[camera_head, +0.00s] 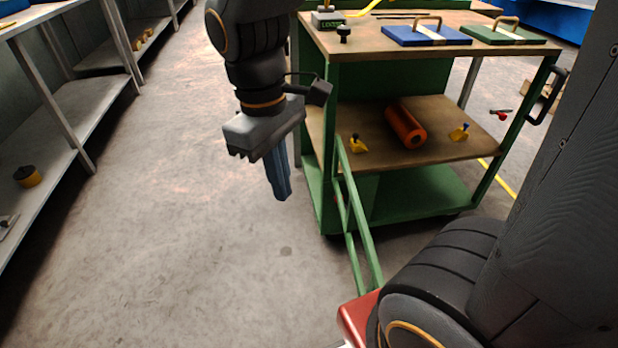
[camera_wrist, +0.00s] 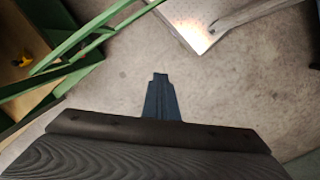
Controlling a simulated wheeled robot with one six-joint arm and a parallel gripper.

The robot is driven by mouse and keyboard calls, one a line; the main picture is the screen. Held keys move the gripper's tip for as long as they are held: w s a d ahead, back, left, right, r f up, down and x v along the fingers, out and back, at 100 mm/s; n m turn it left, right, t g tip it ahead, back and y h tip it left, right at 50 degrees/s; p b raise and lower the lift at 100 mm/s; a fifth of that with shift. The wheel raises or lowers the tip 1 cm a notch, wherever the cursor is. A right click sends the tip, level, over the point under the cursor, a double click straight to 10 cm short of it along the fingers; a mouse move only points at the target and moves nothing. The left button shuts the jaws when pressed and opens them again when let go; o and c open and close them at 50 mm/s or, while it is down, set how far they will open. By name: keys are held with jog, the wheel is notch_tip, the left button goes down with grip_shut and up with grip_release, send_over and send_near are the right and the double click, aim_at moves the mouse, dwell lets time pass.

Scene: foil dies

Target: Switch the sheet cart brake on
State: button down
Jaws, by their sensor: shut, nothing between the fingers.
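The green sheet cart (camera_head: 345,215) stands right of centre in the head view, with a wooden top, a wooden middle shelf and a green bottom shelf. Green bars (camera_head: 357,225) slope from its near left corner down to a red pedal-like plate (camera_head: 357,318) at the bottom, partly hidden by my arm. I cannot tell the brake's state. My gripper (camera_head: 283,190) is shut and empty, pointing down over the floor just left of the cart. In the wrist view the shut fingers (camera_wrist: 158,90) are over bare floor, with green cart bars (camera_wrist: 95,35) at upper left.
Blue (camera_head: 426,37) and green (camera_head: 503,35) handled plates lie on the cart top. An orange roll (camera_head: 405,127) and yellow pieces (camera_head: 358,144) lie on the middle shelf. Grey shelving (camera_head: 70,105) runs along the left. The floor between (camera_head: 180,220) is clear.

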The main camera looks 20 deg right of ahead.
jog(key=w+d+f+n+h, duration=0.3)
jog(key=w+f+n, duration=0.3)
jog(key=w+n, duration=0.35)
jog(key=w+d+f+n+h, duration=0.2)
jog(key=w+f+n, duration=0.3)
jog(key=f, duration=0.3)
jog(key=w+d+f+n+h+p, duration=0.1)
jog(key=w+d+f+n+h, duration=0.1)
jog(key=w+f+n, duration=0.3)
jog(key=w+d+f+n+t+h+p, duration=0.1)
jog(key=w+f+n, duration=0.4)
jog(key=f+n, duration=0.5)
notch_tip(320, 180, down, 2)
jog(key=shift+w+d+f+h, duration=0.2)
jog(key=shift+d+h, duration=0.3)
jog(key=shift+d, duration=0.45)
jog(key=shift+s+d+f+n, duration=0.1)
jog(key=shift+n, duration=0.15)
jog(key=d+f, duration=0.5)
jog(key=d, duration=0.6)
jog(key=shift+d+f, duration=0.15)
jog(key=shift+f, duration=0.2)
